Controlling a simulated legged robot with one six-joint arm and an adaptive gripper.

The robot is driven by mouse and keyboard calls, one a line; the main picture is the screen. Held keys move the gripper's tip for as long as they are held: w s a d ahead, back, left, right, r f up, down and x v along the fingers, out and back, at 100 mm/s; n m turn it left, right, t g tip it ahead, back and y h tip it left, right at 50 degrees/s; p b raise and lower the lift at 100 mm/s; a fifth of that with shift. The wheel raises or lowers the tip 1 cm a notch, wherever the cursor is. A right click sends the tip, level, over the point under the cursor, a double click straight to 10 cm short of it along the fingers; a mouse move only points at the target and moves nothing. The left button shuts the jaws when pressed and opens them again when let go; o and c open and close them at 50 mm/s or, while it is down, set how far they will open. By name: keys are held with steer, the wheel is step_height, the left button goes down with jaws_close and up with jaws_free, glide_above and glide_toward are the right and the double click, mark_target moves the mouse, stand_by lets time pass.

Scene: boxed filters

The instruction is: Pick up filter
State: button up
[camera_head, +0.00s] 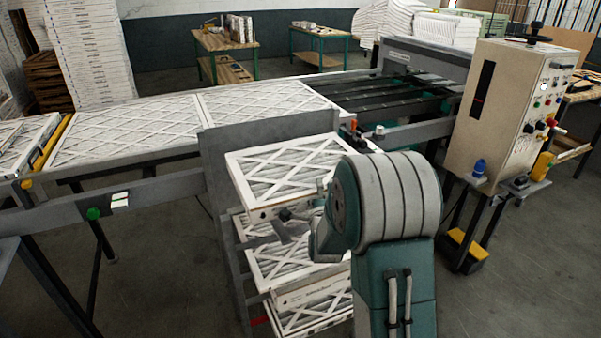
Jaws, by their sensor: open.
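Several white-framed filters with criss-cross lattice faces are stacked in front of the conveyor. The top filter (290,165) lies nearly flat, its right part hidden behind my arm. Another filter (272,262) shows below it, partly covered by my arm. My gripper (283,226) is at the front edge of the stack, just below the top filter's front edge. Its jaws look open and hold nothing that I can see. Whether a finger touches a filter I cannot tell, as my wrist hides part of it.
A conveyor (150,184) runs behind the stack with more lattice filters (262,104) on it. A grey upright panel (222,190) stands at the stack's left. A control cabinet (508,112) stands at the right. Open floor (530,270) lies at the lower right.

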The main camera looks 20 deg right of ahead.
steer(key=shift+d, duration=0.2)
steer(key=c, duration=1.1)
steer(key=shift+a, duration=0.25)
steer(key=shift+c, duration=1)
step_height(320, 180, up, 3)
steer(key=shift+d+f, duration=0.1)
steer(key=s+d+r, duration=0.7)
steer(key=s+r, duration=0.3)
steer(key=s, duration=0.2)
steer(key=shift+d+r, duration=0.15)
